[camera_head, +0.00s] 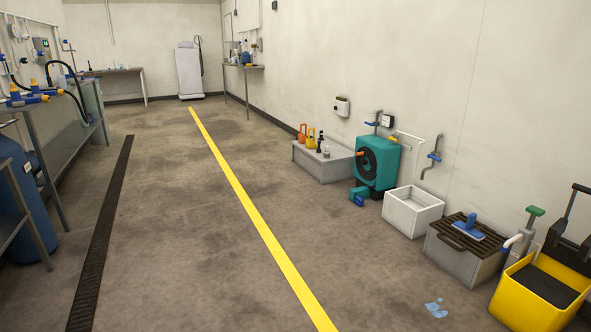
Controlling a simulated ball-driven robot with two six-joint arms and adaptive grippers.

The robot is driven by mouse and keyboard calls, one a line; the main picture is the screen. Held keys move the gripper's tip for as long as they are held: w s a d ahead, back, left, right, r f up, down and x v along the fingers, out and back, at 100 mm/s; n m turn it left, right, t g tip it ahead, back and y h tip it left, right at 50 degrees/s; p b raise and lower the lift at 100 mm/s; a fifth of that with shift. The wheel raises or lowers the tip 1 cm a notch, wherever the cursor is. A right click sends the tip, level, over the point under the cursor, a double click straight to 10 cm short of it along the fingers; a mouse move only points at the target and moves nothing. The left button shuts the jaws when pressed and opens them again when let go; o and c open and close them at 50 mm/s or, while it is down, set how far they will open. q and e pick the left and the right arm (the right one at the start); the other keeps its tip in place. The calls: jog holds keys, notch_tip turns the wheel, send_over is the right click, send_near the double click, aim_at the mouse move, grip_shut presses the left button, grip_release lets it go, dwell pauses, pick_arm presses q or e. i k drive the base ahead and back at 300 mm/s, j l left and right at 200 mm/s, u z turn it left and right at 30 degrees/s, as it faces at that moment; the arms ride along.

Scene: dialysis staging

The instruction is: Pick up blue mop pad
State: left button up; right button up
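A small blue flat piece with a short upright handle (469,228) lies on the dark slatted top of a grey box at the right. It may be the blue mop pad, but its kind is hard to tell at this size. A light blue patch (436,309) lies flat on the floor in front of that box and looks like spilled liquid. Neither of my grippers is in view.
The grey slatted box (452,262) stands between a white open basin (404,222) and a yellow mop bucket (515,300). A teal machine (387,160) is farther along the right wall. Shelving and a blue tank (20,205) stand left. The middle floor is clear.

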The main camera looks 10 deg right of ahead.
aim_at(467, 229)
jog(key=i+l+z, duration=0.25)
jog(key=i+z, duration=0.75)
jog(key=i, duration=0.25)
jog(key=i+j+z, duration=0.25)
jog(key=i+z, duration=0.25)
jog(key=i, duration=0.15)
